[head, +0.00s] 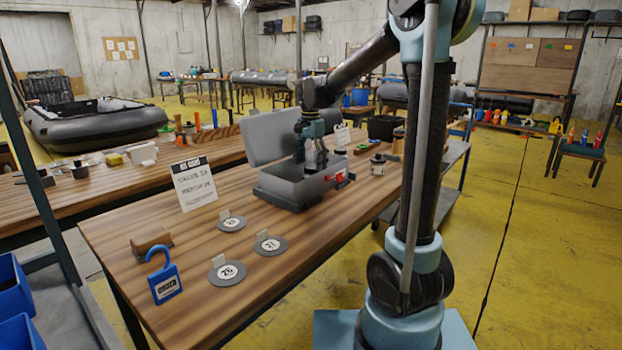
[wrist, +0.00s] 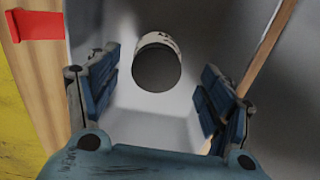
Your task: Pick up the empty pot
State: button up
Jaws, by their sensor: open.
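My gripper (head: 314,158) is open, pointing down into an open grey box (head: 287,192) on the wooden bench. In the wrist view, my two blue-padded fingers (wrist: 160,75) stand wide apart. A small round pot (wrist: 157,68) with a pale labelled side and a dark grey round end lies in view between them, apart from both fingers. I cannot tell whether the dark end is an opening or a lid. The head view does not show this pot; the box wall hides it. Another small pot (head: 377,164) stands on the bench right of the box.
The box's raised lid (head: 270,136) stands behind my gripper. A red latch (wrist: 36,25) is on the box's side. A sign (head: 194,184), round numbered discs (head: 228,272) and a blue padlock-shaped tag (head: 164,277) sit on the bench's near part, with bare wood between.

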aim_at(312, 166)
jog(key=shift+d+f, duration=0.2)
jog(key=shift+f, duration=2.35)
jog(key=shift+c, duration=0.6)
jog(key=c, duration=1)
